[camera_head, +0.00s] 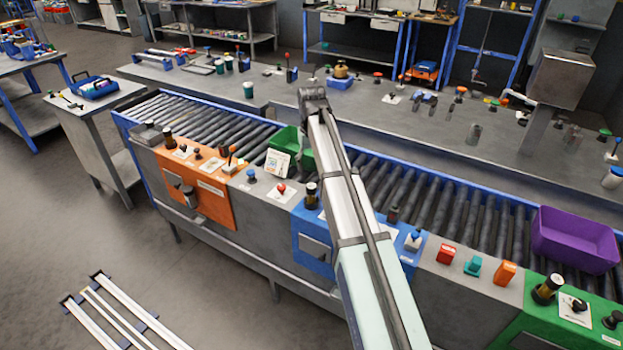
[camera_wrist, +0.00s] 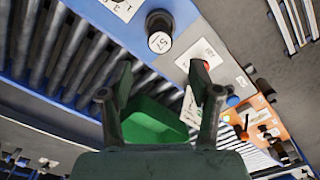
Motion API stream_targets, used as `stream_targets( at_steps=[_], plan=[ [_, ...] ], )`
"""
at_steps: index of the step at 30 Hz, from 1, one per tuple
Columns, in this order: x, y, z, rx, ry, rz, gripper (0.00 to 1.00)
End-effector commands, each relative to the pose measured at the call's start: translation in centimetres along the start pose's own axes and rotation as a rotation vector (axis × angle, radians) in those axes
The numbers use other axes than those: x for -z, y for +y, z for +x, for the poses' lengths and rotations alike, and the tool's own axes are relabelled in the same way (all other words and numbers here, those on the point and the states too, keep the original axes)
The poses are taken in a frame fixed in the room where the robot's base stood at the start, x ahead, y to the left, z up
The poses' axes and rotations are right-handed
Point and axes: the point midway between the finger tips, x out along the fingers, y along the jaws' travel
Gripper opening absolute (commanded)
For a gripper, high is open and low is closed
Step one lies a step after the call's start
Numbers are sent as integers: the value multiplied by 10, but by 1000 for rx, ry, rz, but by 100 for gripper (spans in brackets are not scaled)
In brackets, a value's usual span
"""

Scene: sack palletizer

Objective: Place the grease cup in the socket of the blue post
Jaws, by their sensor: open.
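In the head view a blue panel (camera_head: 314,234) forms part of the conveyor's near side, partly hidden by my arm. I cannot tell for certain which piece is the grease cup, and no socket is clear. The wrist view shows a dark round piece with a white marked top (camera_wrist: 160,41) on the blue panel, beyond the fingertips.
A green bin (camera_head: 284,142) rests on the rollers and shows below the fingers in the wrist view (camera_wrist: 153,122). An orange panel (camera_head: 200,200) is at left, a green panel (camera_head: 531,322) at right. A purple bin (camera_head: 574,240) sits on the rollers.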

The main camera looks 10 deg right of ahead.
Motion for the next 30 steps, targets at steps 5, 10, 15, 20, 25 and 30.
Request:
stream_targets(
  at_steps=[5, 10, 15, 20, 25, 30],
  plan=[
    [1, 0, -21, 0, 1, 0, 62],
    [0, 0, -29, 0, 0, 0, 62],
    [0, 0, -30, 0, 0, 0, 62],
    [0, 0, -30, 0, 0, 0, 62],
    [0, 0, -29, 0, 0, 0, 62],
    [0, 0, -29, 0, 0, 0, 62]
  ],
)
